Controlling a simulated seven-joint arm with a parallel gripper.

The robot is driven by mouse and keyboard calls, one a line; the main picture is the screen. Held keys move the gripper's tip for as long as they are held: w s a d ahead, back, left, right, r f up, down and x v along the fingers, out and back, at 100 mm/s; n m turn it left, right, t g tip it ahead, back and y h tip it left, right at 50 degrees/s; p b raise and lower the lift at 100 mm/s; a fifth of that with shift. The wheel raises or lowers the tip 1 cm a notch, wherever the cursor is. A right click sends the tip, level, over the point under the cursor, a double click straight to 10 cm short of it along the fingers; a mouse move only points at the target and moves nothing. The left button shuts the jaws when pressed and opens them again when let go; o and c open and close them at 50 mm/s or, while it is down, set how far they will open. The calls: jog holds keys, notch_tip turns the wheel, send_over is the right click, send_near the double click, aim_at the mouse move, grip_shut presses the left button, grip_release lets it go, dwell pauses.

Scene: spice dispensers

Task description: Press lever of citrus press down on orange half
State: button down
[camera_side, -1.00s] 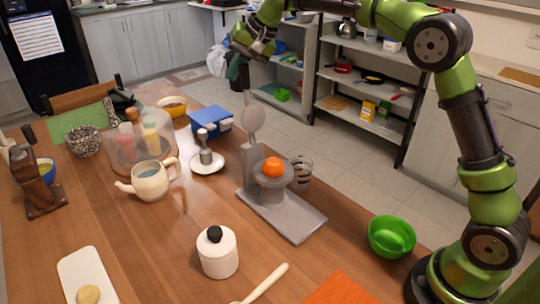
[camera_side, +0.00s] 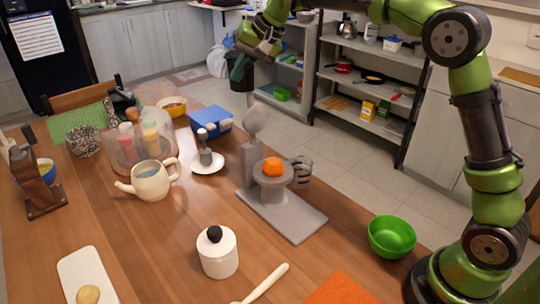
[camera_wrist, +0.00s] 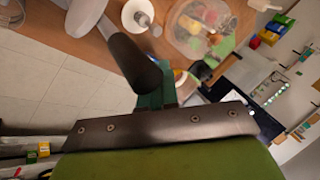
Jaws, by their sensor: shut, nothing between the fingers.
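The grey citrus press (camera_side: 283,212) stands on the wooden table in the side view. The orange half (camera_side: 273,167) sits on the press's cup, clear of the lever. My gripper (camera_side: 242,84) is shut and empty, pointing down. The orange half is not visible there.
A teapot (camera_side: 151,181), a small white saucer (camera_side: 207,166) and a blue box (camera_side: 210,121) stand left of the press. A white lidded jar (camera_side: 218,256) is in front, and a green bowl (camera_side: 391,238) is at the right. The table between press and bowl is clear.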

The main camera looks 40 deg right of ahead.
aim_at(254, 74)
jog(key=shift+s+r, duration=0.15)
jog(key=shift+s, duration=1.2)
jog(key=shift+s+r, duration=0.15)
jog(key=shift+s, duration=1.15)
jog(key=s+f, duration=0.4)
jog(key=s, duration=0.3)
jog(key=s+f, duration=0.3)
jog(key=s, duration=0.4)
jog(key=shift+f, duration=0.35)
notch_tip(254, 74, up, 12)
dwell(0.7)
jog(key=s+d+f+n+t+h, duration=0.1)
jog(key=s+d+f+n, duration=0.1)
jog(key=s+f, duration=0.9)
jog(key=s+d, duration=0.1)
jog(key=s, duration=0.2)
jog(key=shift+d, duration=0.2)
